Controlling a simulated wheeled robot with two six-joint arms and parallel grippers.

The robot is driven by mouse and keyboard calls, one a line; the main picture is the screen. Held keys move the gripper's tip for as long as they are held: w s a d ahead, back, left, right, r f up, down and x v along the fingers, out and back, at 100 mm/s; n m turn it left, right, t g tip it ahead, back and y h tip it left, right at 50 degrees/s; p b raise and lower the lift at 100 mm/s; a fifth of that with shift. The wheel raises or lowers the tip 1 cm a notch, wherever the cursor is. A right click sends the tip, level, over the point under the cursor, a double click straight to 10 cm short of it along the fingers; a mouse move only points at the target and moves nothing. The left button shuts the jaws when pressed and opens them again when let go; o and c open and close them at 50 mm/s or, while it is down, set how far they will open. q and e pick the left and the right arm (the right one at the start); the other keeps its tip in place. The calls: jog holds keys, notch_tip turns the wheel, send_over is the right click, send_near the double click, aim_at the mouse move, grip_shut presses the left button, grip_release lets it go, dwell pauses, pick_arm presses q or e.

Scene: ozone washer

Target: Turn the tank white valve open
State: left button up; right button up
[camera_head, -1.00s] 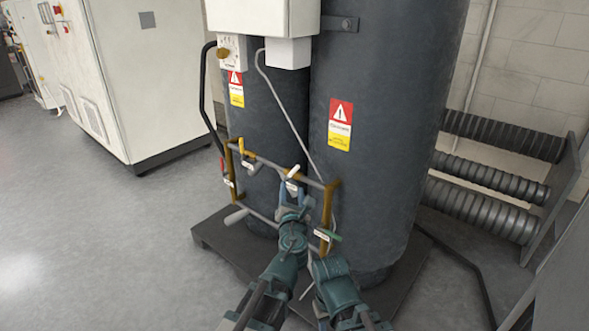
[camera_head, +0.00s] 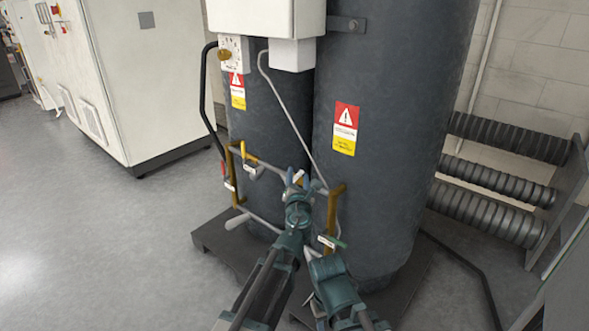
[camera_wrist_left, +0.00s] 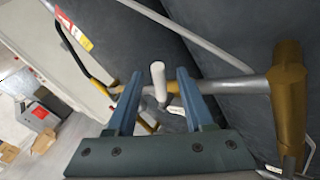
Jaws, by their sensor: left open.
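The white valve handle (camera_head: 299,175) sits on the pipe frame at the front of the dark tanks. In the left wrist view the white handle (camera_wrist_left: 158,80) stands upright between my left gripper's two blue fingers, with gaps on both sides. My left gripper (camera_head: 298,178) is open around it and partly hides the valve body in the head view. My right arm (camera_head: 335,285) is low, to the right of the left arm; its fingers cannot be made out clearly.
Dark tanks (camera_head: 390,110) stand on a dark base behind the pipes. An ochre bracket (camera_head: 333,208) is just right of the left gripper. Open floor (camera_head: 110,240) lies left.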

pick_arm(q)
jog(key=w, duration=0.3)
jog(key=shift+w+a, duration=0.1)
jog(key=shift+w, duration=0.25)
grip_shut()
dwell(1.1)
